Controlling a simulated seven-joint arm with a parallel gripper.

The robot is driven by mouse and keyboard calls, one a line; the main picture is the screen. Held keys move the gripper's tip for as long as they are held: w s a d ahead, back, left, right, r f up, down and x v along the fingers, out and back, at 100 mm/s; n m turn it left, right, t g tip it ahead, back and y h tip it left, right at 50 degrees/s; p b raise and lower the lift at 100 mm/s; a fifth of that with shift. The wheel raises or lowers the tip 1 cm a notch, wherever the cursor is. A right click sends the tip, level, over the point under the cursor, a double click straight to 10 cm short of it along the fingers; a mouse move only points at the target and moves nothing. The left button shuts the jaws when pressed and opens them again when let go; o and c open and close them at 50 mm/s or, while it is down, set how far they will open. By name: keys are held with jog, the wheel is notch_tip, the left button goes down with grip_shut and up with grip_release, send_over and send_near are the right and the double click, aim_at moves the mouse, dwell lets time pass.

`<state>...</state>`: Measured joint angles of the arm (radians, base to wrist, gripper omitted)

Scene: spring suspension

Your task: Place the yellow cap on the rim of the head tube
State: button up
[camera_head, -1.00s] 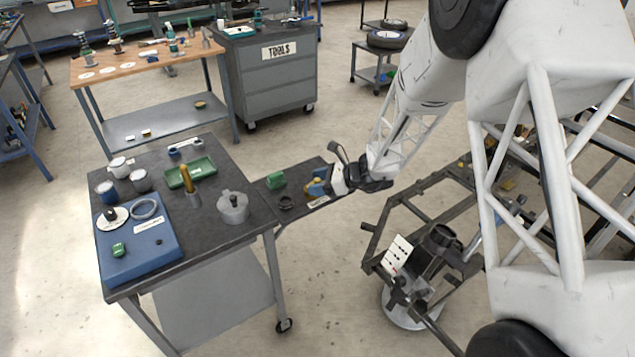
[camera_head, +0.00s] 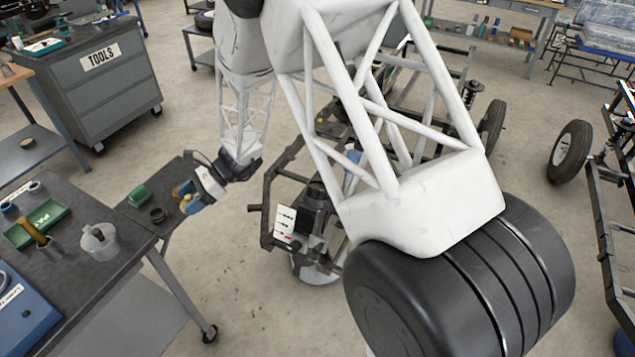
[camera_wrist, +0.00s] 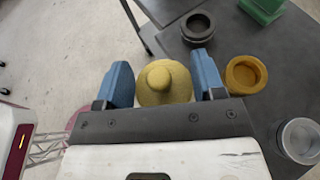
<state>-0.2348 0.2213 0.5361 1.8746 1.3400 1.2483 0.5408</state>
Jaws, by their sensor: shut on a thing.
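My gripper (camera_wrist: 165,88) has its two blue fingers on either side of the yellow cap (camera_wrist: 164,73), a rounded piece with a small knob, and is shut on it. In the head view my gripper (camera_head: 190,198) is at the small dark side table, right of a black ring. Whether the cap touches the table there is unclear. A dark upright tube with an open top (camera_head: 315,194), which looks like the head tube, stands on the dark frame (camera_head: 273,205) to the right of my gripper. My arm hides part of the frame.
A yellow ring (camera_wrist: 246,75), a black ring (camera_wrist: 197,28) and a green block (camera_wrist: 262,8) are on the dark table. A metal cup (camera_wrist: 299,139) stands at right. Bare floor (camera_head: 235,240) lies between table and frame.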

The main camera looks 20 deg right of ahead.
jog(key=s+d+f+n+g+h, duration=0.1)
jog(key=s+d+n+g+h, duration=0.9)
jog(key=s+d+n+h, duration=0.75)
jog(key=s+d+r+n+t+h, duration=0.1)
jog(key=d+r+n+t+h, duration=0.3)
jog(key=d+n+t, duration=0.4)
jog(key=s+d+r+n+t+h, duration=0.2)
jog(key=d+r+n+t+h, duration=0.2)
jog(key=d+r+n+t, duration=0.2)
jog(key=shift+d+n+t, duration=1.35)
jog(key=shift+n+t, duration=1.05)
jog(key=shift+n, duration=0.45)
jog(key=shift+s, duration=0.1)
jog(key=shift+f, duration=0.1)
jog(key=w, duration=0.5)
jog(key=w+f, duration=0.1)
jog(key=w, duration=0.9)
jog(key=shift+d+f, duration=0.2)
jog(key=shift+d, duration=0.2)
jog(key=shift+w, duration=0.15)
